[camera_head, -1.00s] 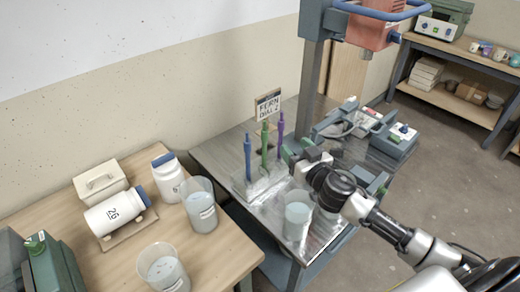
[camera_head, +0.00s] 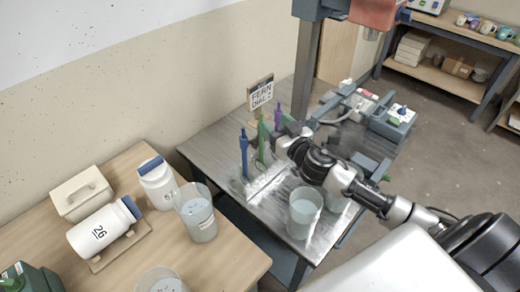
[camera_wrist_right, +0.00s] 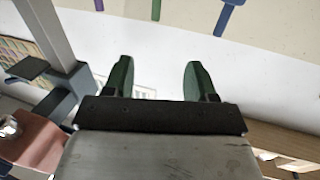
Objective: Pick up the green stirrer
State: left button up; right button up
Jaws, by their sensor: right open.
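The green stirrer (camera_head: 261,143) stands upright between the blue stirrer (camera_head: 244,156) and the purple stirrer (camera_head: 278,116) on the metal table (camera_head: 222,138). My right gripper (camera_head: 276,131) is beside the green stirrer, on its right; whether they touch cannot be told in the head view. In the right wrist view the gripper's two fingers (camera_wrist_right: 158,78) are apart with nothing between them. The green stirrer (camera_wrist_right: 156,9) shows there at the top edge, ahead of the gap between the fingers, clear of them. My left gripper is out of view.
A clear bucket (camera_head: 304,212) stands at the metal table's front, below my right arm, with another partly hidden behind it. A sign (camera_head: 260,93) stands behind the stirrers. The wooden table (camera_head: 215,258) holds white jars (camera_head: 105,228) and clear buckets (camera_head: 197,218).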

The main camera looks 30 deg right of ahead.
jog(key=f+b, duration=0.1)
jog(key=f, duration=0.1)
jog(key=b, duration=0.5)
send_over(261, 146)
jog(key=w, duration=0.3)
notch_tip(261, 146, down, 6)
jog(key=shift+s+d+f, duration=0.15)
jog(key=shift+s+f, duration=0.05)
jog(key=shift+s, duration=0.05)
jog(key=shift+c, duration=0.3)
jog(key=c, duration=1)
